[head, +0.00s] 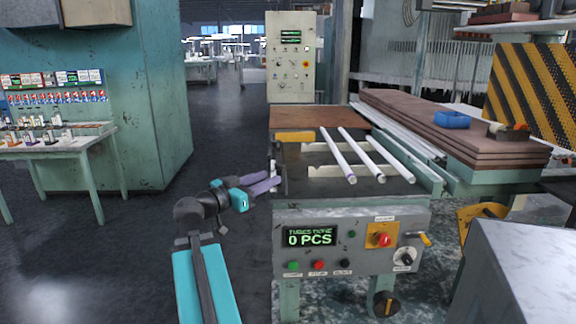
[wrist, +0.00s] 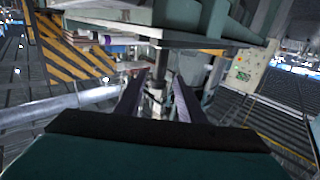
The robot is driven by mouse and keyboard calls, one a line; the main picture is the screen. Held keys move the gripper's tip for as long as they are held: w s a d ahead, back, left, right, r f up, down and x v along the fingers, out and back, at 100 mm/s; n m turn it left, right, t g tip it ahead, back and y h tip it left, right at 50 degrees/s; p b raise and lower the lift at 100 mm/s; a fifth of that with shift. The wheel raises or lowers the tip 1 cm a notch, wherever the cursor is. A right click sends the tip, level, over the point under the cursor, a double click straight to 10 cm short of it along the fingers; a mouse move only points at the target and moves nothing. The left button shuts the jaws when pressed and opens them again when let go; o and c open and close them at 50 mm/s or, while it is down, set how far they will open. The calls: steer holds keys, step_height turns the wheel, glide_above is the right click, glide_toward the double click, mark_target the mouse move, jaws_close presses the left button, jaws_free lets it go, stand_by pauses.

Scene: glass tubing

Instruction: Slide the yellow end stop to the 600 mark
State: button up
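A yellow bar that looks like the end stop (head: 295,136) lies at the back left of the machine's dark bed (head: 330,183), in front of a brown board. I cannot read any scale or 600 mark in either view. My gripper (head: 274,181) is at the left side of the machine, below and in front of the yellow bar and apart from it. In the wrist view my gripper (wrist: 158,88) has its two purple fingers spread, with nothing held between them; machine parts show beyond. The end stop cannot be made out in the wrist view.
White glass tubes (head: 347,155) lie on the bed right of the yellow bar. The front panel (head: 350,240) has a "0 PCS" display, buttons and a red knob. Stacked brown boards (head: 455,130) with a blue tray (head: 452,119) stand right.

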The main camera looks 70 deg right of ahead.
steer(key=shift+p+x, duration=1.15)
steer(key=shift+p, duration=1)
steer(key=shift+p+x, duration=0.65)
steer(key=shift+x, duration=3.35)
jaws_close()
